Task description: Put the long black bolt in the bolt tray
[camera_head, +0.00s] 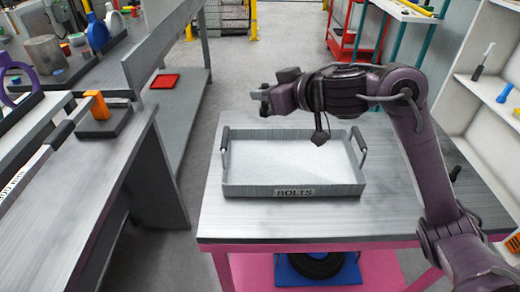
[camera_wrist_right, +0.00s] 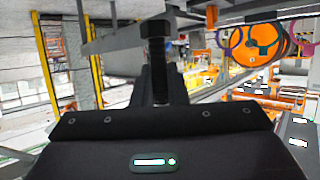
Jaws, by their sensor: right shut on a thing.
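The bolt tray (camera_head: 240,188), a grey open tray with a handle at each end and a label reading BOLTS, sits on the metal-topped table. Its light floor looks bare. My right gripper (camera_head: 267,97) reaches in from the right and shows above the tray's far rim, pointing left. The long black bolt (camera_wrist_right: 156,60) stands between the fingers in the right wrist view, with its hex head up in the picture and its lower shank hidden by the gripper. The gripper is shut on it. In the head view the bolt is too small to make out clearly. My left gripper is out of view.
The metal table (camera_head: 300,225) has free room around the tray. A workbench (camera_head: 75,205) with an orange item (camera_head: 96,105) stands at the left, across a floor gap. A red tray (camera_head: 164,81) lies on a low shelf behind. White shelves (camera_head: 480,95) stand at the right.

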